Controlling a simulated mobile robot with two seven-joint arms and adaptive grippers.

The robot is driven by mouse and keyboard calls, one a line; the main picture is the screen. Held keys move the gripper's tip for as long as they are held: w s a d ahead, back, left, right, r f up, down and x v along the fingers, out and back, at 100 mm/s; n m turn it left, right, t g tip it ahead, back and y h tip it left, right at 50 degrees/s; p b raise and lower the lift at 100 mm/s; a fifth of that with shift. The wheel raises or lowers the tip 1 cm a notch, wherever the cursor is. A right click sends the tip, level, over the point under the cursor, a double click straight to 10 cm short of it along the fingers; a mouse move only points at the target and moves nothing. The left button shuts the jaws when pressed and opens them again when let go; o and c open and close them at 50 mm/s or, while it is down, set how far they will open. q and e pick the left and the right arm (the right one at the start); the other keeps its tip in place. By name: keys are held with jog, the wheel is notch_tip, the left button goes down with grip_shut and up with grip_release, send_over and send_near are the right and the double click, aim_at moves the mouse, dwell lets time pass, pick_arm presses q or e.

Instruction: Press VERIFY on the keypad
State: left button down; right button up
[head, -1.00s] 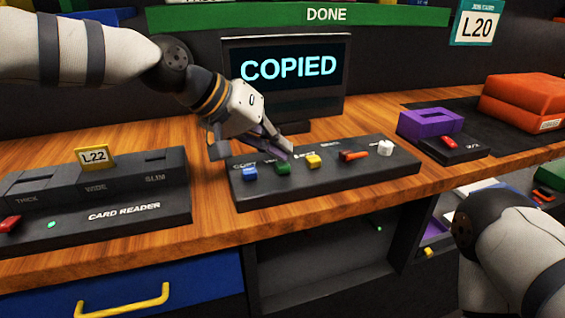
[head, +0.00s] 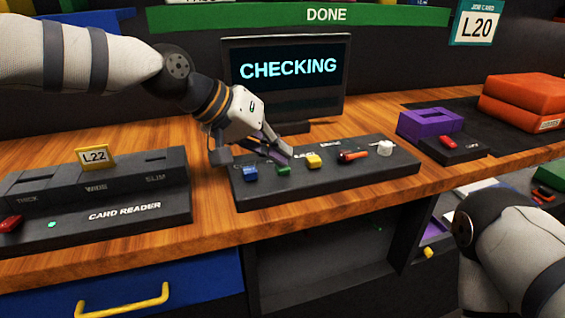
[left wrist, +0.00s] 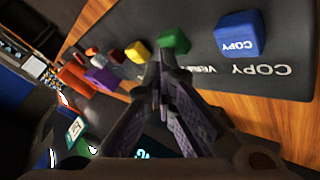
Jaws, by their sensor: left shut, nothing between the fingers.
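The black keypad (head: 330,184) lies on the wooden bench with a row of coloured buttons. The blue COPY button (head: 250,173) is at its left end, and the green button (head: 283,170) beside it stands by the VERIFY label; it also shows in the left wrist view (left wrist: 175,41). My left gripper (head: 285,156) is shut and empty, its tips at the green button's back side. In the left wrist view the fingertips (left wrist: 160,55) appear at the green button's edge; whether they touch it I cannot tell. The screen (head: 288,68) behind reads CHECKING.
Yellow (head: 313,160), orange-red (head: 352,156) and white (head: 385,148) buttons continue the row. A card reader (head: 120,205) with an L22 tag stands left. A purple block (head: 430,121) and orange-red boxes (head: 522,93) are right. My right arm is at lower right.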

pick_arm(q)
jog(key=shift+r+p, duration=0.3)
jog(key=shift+r, duration=0.65)
pick_arm(e)
jog(key=shift+w+r, duration=0.35)
pick_arm(q)
notch_tip(320, 180, up, 5)
jog(key=shift+p, duration=0.45)
pick_arm(e)
jog(key=shift+w+r+t, duration=0.4)
jog(key=shift+w+r, duration=0.2)
jog(key=shift+w, duration=0.05)
